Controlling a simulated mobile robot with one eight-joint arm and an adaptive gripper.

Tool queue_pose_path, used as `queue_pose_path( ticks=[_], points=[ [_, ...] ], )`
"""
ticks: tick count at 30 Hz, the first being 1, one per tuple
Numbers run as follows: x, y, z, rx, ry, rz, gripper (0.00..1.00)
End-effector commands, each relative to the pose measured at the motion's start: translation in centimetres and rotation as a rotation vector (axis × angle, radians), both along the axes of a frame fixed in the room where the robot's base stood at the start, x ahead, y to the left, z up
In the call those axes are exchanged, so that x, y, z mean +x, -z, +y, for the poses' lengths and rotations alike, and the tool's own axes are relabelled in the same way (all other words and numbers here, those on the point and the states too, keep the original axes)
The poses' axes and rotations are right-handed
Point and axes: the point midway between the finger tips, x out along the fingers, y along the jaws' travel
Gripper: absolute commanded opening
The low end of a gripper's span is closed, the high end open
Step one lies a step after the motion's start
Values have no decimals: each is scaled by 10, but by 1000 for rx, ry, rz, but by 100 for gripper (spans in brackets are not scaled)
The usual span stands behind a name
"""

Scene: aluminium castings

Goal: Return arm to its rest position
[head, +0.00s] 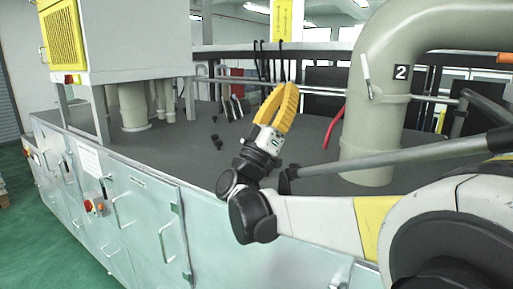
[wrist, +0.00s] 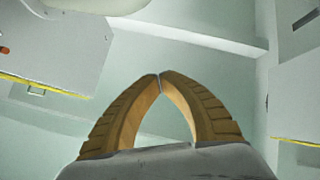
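My gripper (head: 287,87) has yellow fingers and points upward above the grey top of the long machine housing, near the middle of the head view. In the wrist view my gripper (wrist: 160,75) has its two ribbed fingertips together, with only a thin gap at the tips. The arched space between the fingers is empty. My arm is folded, with its white and yellow link reaching in from the right.
A thick beige pipe marked 2 (head: 375,120) stands right of my gripper. Small dark pieces (head: 217,142) lie on the grey top (head: 190,160). A grey cabinet with a yellow grille (head: 120,40) stands at the left. Green floor (head: 50,225) is open at left.

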Motion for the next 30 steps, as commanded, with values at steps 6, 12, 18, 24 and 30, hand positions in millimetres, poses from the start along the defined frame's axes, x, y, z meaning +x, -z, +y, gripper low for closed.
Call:
queue_pose_path(
  ticks=[6,12,18,24,30],
  points=[
    [12,-16,0,-62,-252,112,0],
    [10,8,1,-70,-552,358,0],
    [-42,126,-18,125,-813,857,0],
    [-136,258,-61,463,-792,1272,0],
    [-238,358,-106,809,-613,1532,0]
  ],
)
